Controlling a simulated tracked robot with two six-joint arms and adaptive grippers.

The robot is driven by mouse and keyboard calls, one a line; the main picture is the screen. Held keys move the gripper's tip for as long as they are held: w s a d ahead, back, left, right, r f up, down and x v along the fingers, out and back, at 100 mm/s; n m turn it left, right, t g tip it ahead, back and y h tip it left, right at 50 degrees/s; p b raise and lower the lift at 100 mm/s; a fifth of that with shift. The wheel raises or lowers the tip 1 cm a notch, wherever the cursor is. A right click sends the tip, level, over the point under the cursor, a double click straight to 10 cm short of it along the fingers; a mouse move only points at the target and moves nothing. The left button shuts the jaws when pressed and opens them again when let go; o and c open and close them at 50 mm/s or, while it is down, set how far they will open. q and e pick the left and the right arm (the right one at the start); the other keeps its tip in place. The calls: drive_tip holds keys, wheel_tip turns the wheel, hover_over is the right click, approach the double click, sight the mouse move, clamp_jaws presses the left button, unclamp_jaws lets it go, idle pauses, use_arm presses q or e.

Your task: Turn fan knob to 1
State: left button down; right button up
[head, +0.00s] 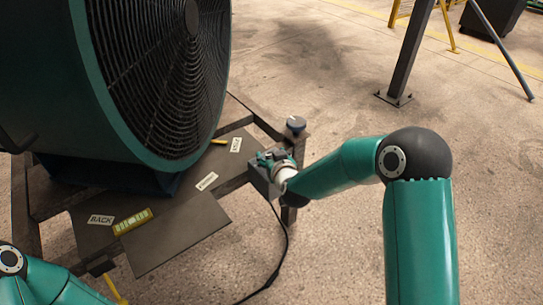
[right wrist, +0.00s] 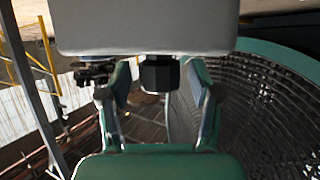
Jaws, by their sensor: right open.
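The large green fan (head: 150,70) with a dark round grille stands at the left in the head view. A grey box (head: 262,182) sits at the stand's right edge. My right gripper (head: 268,158) is at this box, its wrist coming from the right. In the right wrist view the underside or face of a grey box (right wrist: 140,28) fills the top. A dark faceted knob (right wrist: 160,73) projects from it, between the open fingers of my right gripper (right wrist: 158,88), with gaps at both sides. The knob's setting is not readable. My left gripper is out of view.
A dark metal stand (head: 180,245) carries the fan, with several paper labels and a yellow level (head: 132,221) on it. A black cable (head: 283,250) runs down to the floor.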

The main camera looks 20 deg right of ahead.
drive_tip(key=shift+c, duration=0.3)
drive_tip(key=c, duration=1.1)
drive_tip(key=m+h+p, duration=0.1)
drive_tip(key=m+h, duration=0.1)
drive_tip(key=m+g+h+p, duration=0.1)
drive_tip(key=m+h+p, duration=0.1)
drive_tip(key=shift+a+r+h, duration=0.15)
drive_tip(key=shift+r+h, duration=0.05)
drive_tip(key=shift+h, duration=0.1)
drive_tip(key=shift+f+m+g+h+p, duration=0.1)
drive_tip(key=shift+m+g+h+p, duration=1.1)
drive_tip(key=shift+m+h, duration=0.7)
